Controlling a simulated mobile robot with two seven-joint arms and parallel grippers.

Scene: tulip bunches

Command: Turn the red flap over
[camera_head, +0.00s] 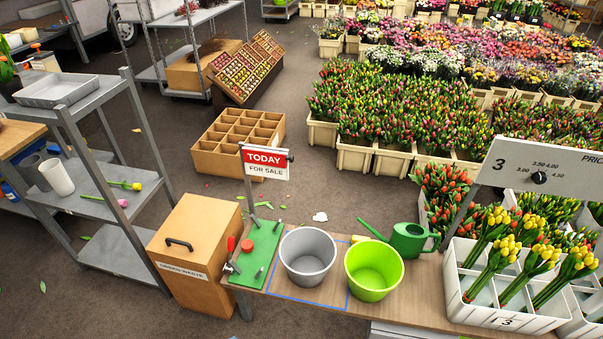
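The red flap (262,157) reads "TODAY" and is the upper part of a small sign. Below it is a white panel (267,172) reading "FOR SALE". The sign stands on a thin grey post (250,197) at the back of the bench, above a green board. A small dark piece (291,157) sticks out at the sign's right edge. Neither of my grippers is in view.
The green board (262,253) holds clamps and a red knob. To its right stand a grey bucket (308,256), a lime bucket (373,269) and a green watering can (410,238). A waste box (200,250) stands left. A price board (540,168) stands right.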

